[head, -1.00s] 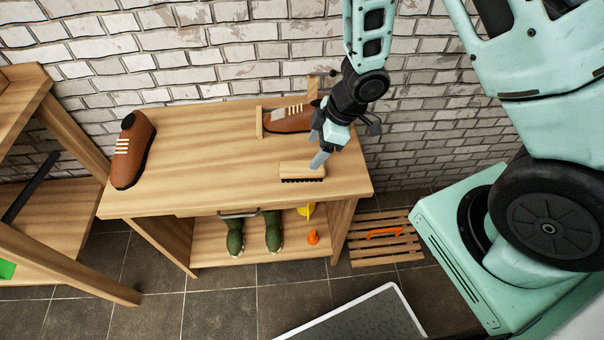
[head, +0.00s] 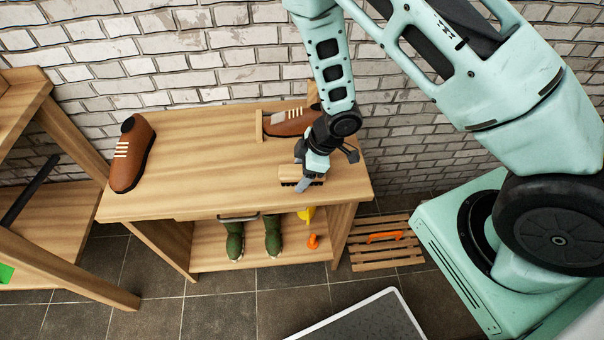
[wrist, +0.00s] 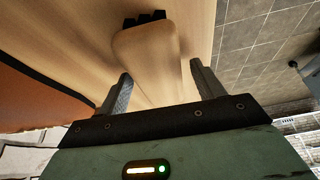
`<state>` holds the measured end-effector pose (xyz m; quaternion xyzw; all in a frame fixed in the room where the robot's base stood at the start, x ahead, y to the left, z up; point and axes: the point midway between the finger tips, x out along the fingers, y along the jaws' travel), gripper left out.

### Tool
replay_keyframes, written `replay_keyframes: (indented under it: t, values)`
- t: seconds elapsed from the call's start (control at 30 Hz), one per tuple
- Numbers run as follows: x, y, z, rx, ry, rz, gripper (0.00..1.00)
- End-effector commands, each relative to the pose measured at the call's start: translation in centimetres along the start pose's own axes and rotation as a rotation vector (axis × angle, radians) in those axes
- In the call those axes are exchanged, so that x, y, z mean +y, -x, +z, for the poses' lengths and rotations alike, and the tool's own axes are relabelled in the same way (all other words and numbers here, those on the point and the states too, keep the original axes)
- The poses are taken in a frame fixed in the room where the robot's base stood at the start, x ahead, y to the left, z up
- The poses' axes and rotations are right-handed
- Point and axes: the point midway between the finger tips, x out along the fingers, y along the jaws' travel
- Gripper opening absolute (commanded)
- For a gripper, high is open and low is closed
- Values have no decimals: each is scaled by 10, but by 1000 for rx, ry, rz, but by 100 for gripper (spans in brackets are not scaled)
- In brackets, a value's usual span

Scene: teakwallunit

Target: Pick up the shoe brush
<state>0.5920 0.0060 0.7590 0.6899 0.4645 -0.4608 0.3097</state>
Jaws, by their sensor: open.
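The shoe brush (head: 290,174) has a light wooden back and dark bristles. It lies on the bench top near its right front edge. In the wrist view the brush (wrist: 147,52) extends away from between the fingers. My gripper (head: 303,184) is at the brush, low over the bench top, and covers part of it in the head view. In the wrist view my gripper (wrist: 160,85) is open, with one finger on each side of the brush's near part. I cannot tell whether either finger touches it.
A brown shoe (head: 290,121) stands in a wooden holder just behind my gripper. Another brown shoe (head: 131,155) is at the bench's left end. Green boots (head: 235,240) and an orange cone (head: 313,241) are on the lower shelf. The middle of the bench top (head: 205,160) is clear.

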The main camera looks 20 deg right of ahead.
Motion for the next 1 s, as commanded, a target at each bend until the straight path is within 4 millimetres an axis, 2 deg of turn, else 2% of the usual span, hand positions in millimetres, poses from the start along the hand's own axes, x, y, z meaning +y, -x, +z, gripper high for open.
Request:
replay_keyframes:
  t: [0.83,1.0]
  values:
    - [0,-4,2,0,0,0,67]
    - [0,-4,2,0,0,0,20]
